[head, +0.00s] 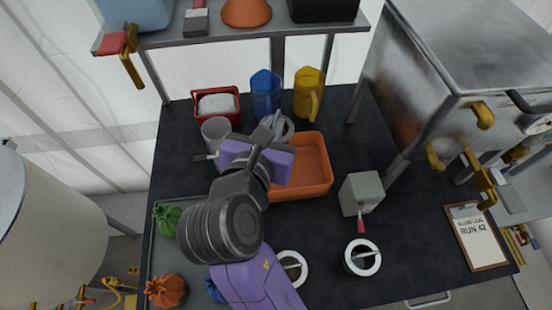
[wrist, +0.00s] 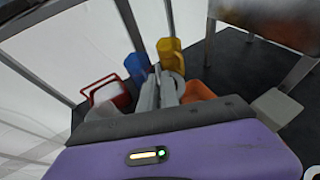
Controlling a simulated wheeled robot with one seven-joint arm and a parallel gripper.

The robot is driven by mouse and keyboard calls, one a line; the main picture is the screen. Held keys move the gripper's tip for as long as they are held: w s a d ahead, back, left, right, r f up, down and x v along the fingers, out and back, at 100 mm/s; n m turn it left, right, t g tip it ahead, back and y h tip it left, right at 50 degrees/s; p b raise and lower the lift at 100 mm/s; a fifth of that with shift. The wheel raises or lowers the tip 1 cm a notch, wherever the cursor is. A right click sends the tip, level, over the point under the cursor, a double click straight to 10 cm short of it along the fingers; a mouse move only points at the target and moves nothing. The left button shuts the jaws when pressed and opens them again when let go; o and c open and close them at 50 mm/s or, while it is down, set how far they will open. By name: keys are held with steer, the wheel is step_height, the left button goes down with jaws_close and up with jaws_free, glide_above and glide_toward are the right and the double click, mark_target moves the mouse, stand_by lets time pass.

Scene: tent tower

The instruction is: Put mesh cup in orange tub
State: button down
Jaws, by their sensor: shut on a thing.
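My gripper (head: 272,122) is shut on a pale, round-rimmed cup (head: 286,130), which I take to be the mesh cup. The cup also shows beyond the fingers in the wrist view (wrist: 178,84); my fingers and hand hide part of it. The orange tub (head: 318,165) stands on the dark table, right of my purple wrist. The cup appears at the tub's back left corner in the head view; its height there cannot be told. In the wrist view the tub (wrist: 203,90) shows partly, right of the fingers.
A red basket (head: 194,108), a blue jug (head: 266,95) and a yellow jug (head: 308,95) stand behind. A grey cup (head: 213,130) stands left of my wrist. A grey box (head: 361,190) and white-rimmed cups (head: 378,263) (head: 303,276) stand nearer. A shelf (head: 230,37) spans the back.

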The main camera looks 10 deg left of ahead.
step_height(320, 180, down, 12)
steer(key=shift+f, duration=0.15)
stand_by(0.3)
steer(key=c, duration=1.6)
jaws_free()
steer(key=shift+f, duration=0.1)
steer(key=b+v, duration=0.1)
steer(key=v, duration=1.1)
steer(key=shift+s, duration=0.1)
